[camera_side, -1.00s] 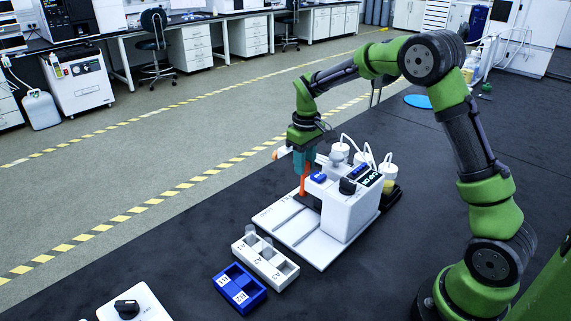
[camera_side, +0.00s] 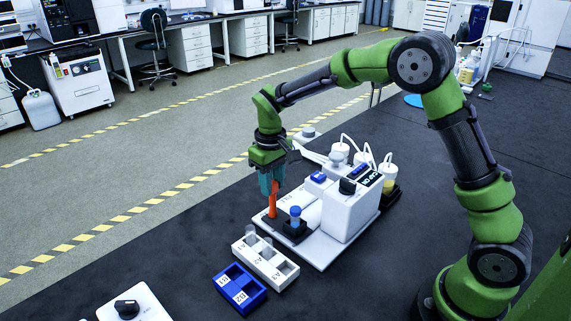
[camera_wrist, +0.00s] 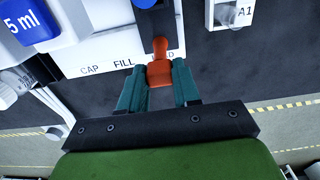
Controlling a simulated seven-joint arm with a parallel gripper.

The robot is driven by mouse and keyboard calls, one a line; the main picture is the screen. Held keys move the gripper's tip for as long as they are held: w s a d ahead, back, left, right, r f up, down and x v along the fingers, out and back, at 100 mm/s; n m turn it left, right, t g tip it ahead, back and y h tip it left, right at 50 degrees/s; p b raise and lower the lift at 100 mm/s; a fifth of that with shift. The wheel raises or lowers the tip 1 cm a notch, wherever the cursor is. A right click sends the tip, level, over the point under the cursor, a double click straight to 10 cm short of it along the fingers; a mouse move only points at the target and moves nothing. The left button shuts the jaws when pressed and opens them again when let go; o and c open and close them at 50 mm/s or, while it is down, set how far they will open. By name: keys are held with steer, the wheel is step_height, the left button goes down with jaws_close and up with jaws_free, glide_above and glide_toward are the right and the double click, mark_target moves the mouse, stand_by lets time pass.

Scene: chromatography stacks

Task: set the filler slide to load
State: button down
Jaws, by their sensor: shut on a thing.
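My gripper (camera_side: 270,181) is shut on the orange handle (camera_side: 273,202) of the filler slide. In the wrist view the green fingertips (camera_wrist: 160,80) close on both sides of the handle (camera_wrist: 160,60). The slide's black carriage (camera_side: 292,232) carries a blue-capped vial (camera_side: 295,215) and sits at the front end of the white base plate (camera_side: 321,264), out in front of the white filler housing (camera_side: 350,215). In the wrist view the handle lies over the last label, of which only a D shows, just past FILL (camera_wrist: 124,64) and CAP.
A white rack (camera_side: 265,262) marked A1 to A3 stands close in front of the base plate. A blue rack (camera_side: 240,288) is beside it. Capped bottles with tubes (camera_side: 388,180) stand behind the housing. A white box with a black knob (camera_side: 126,308) is at lower left.

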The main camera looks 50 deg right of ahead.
steer(key=shift+a+f, duration=0.15)
steer(key=shift+a, duration=0.25)
steer(key=c, duration=1)
jaws_free()
steer(key=shift+o, duration=1)
steer(key=shift+d, duration=0.15)
step_height(320, 180, up, 17)
steer(key=shift+w, duration=0.1)
steer(key=s+d+f+m+t+y, duration=0.1)
steer(key=s+m+t, duration=0.3)
steer(key=s, duration=1.9)
steer(key=f+t+y, duration=0.1)
steer(key=t, duration=0.2)
steer(key=shift+f, duration=0.15)
